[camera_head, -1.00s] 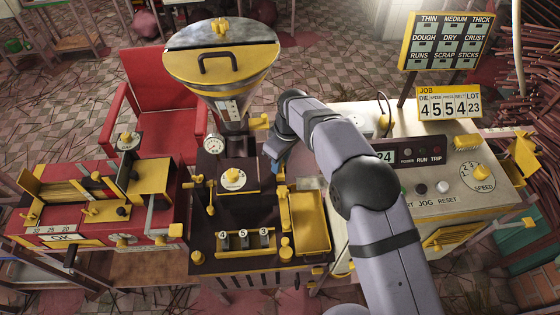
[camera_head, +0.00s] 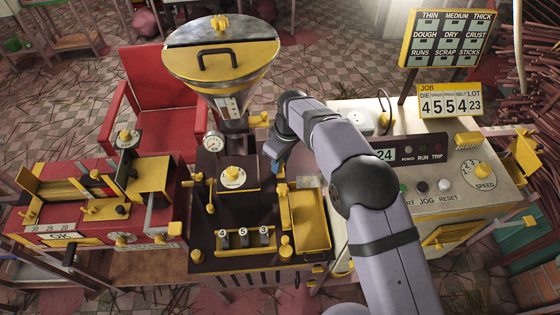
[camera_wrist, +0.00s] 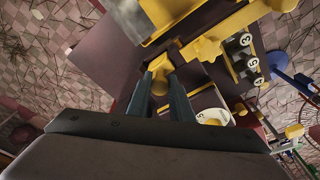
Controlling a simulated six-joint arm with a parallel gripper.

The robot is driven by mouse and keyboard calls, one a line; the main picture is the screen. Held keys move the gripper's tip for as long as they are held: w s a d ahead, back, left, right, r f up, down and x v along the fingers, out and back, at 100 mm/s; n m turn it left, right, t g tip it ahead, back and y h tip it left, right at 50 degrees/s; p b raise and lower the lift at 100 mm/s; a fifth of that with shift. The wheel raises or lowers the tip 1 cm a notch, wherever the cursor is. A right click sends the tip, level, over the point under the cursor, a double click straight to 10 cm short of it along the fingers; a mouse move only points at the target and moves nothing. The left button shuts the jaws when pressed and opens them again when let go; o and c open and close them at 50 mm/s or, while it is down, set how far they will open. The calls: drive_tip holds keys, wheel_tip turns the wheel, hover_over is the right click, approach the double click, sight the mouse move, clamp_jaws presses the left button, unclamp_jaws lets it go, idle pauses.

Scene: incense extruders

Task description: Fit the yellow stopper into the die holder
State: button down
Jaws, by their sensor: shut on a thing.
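My gripper (camera_wrist: 170,88) is shut on the yellow stopper (camera_wrist: 159,66), which shows between and just beyond the fingertips in the wrist view. In the head view my gripper (camera_head: 279,152) is at the right side of the dark extruder (camera_head: 228,205), and the stopper cannot be told apart from the yellow parts there. In the wrist view a yellow fitting (camera_wrist: 203,48) is close beyond the stopper. It may be the die holder, but I cannot tell for sure. I also cannot tell whether the stopper touches it.
A yellow tray (camera_head: 311,222) lies just right of the extruder. A large hopper (camera_head: 221,65) stands above it. A red machine (camera_head: 75,232) is at the left and a control console (camera_head: 450,180) at the right. Yellow knobs and levers crowd the gripper.

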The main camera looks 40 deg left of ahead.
drive_tip(key=shift+f, duration=0.35)
drive_tip(key=c, duration=1.5)
unclamp_jaws()
drive_tip(key=shift+r, duration=0.1)
drive_tip(key=shift+d+r+b, duration=0.2)
drive_tip(key=shift+r+b, duration=0.3)
drive_tip(key=shift+r, duration=0.7)
drive_tip(key=shift+d+r+b, duration=0.2)
drive_tip(key=shift+r+b, duration=0.3)
drive_tip(key=shift+r, duration=0.65)
drive_tip(key=shift+d+r+b, duration=0.2)
drive_tip(key=shift+r+b, duration=0.3)
drive_tip(key=shift+r, duration=0.7)
